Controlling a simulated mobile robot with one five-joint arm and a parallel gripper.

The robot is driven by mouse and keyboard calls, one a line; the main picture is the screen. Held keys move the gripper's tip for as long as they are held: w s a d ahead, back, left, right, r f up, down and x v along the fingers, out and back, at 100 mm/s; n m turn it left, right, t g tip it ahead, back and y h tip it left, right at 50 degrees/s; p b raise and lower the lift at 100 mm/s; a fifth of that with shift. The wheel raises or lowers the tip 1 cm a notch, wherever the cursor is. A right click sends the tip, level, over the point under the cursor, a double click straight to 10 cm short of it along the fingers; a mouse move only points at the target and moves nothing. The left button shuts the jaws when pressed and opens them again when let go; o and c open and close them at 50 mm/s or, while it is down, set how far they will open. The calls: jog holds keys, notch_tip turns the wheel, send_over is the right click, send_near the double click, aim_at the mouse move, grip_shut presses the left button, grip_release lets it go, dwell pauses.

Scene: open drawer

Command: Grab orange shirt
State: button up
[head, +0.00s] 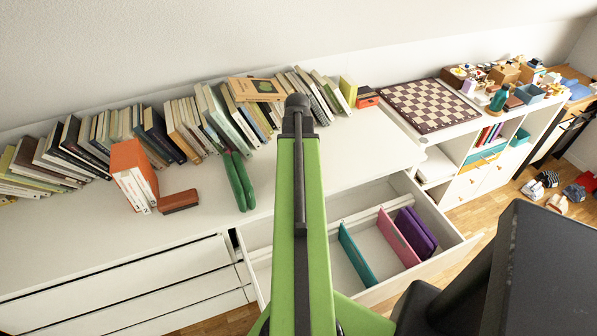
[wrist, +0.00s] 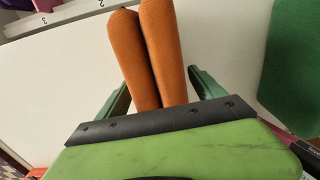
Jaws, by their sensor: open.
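The orange shirt (wrist: 150,45) is folded into two upright layers in the wrist view. It stands on the white dresser top (wrist: 65,75). My gripper (wrist: 161,85) is open, with one green finger on each side of the shirt. A gap shows between the shirt and each finger. The shirt's lower end is hidden behind my gripper's dark edge. In the head view my green arm hides the orange shirt and the fingers.
A green folded shirt (head: 238,180) stands left of my arm. Books line the wall. The open drawer (head: 362,298) holds teal (head: 355,255), pink (head: 397,239) and purple (head: 415,231) pieces. A chessboard (head: 430,104) lies right.

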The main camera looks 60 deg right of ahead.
jog(key=shift+f, duration=0.2)
jog(key=shift+c, duration=0.2)
jog(key=c, duration=1.5)
jog(key=shift+c, duration=0.2)
jog(key=shift+r+p, duration=0.55)
jog(key=shift+p, duration=0.15)
notch_tip(320, 180, up, 4)
jog(key=p, duration=0.4)
jog(key=s+d+r+p, duration=0.1)
jog(key=s+r+p, duration=0.5)
jog(key=s, duration=0.5)
jog(key=shift+s+d, duration=0.3)
jog(key=shift+d, duration=0.05)
